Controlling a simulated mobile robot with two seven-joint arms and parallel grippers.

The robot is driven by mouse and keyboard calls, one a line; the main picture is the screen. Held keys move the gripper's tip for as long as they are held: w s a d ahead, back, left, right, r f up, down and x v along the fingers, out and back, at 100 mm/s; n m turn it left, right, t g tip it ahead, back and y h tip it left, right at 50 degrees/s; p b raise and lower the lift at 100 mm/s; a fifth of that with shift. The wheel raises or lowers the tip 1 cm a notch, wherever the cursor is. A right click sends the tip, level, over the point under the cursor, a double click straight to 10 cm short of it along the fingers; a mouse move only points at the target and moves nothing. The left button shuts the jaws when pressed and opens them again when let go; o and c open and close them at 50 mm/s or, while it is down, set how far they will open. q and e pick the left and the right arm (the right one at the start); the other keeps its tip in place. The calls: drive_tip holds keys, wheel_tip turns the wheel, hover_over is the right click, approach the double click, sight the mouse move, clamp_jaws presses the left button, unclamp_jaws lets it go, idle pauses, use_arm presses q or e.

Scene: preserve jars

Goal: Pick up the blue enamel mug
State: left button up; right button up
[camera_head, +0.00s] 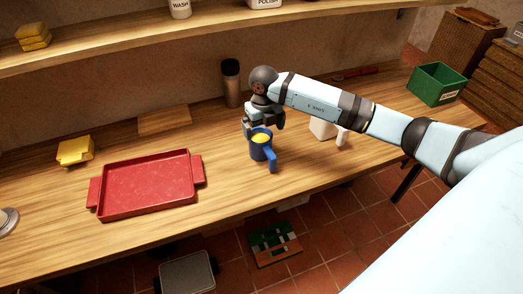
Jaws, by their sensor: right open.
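The blue enamel mug (257,153) stands on the wooden worktop in the middle of the head view. Its handle points toward the lower right, and something yellow shows at its mouth. My right gripper (262,126) is right above and behind the mug, with its fingers open near the rim. The wrist hides part of the space behind the mug, and I cannot tell whether a finger touches it. My left gripper is not in view.
A red tray (148,212) lies left of the mug. A white object (322,129) stands close on the right, partly behind my arm. A dark cylinder (231,83) stands behind. A green crate (434,85) is at the far right. A shelf (130,50) runs above.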

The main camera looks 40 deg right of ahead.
sight(264, 150)
wheel_tip(264, 150, down, 7)
drive_tip(key=shift+w+a+r, duration=0.1)
drive_tip(key=shift+a+r, duration=0.05)
drive_tip(key=c, duration=1)
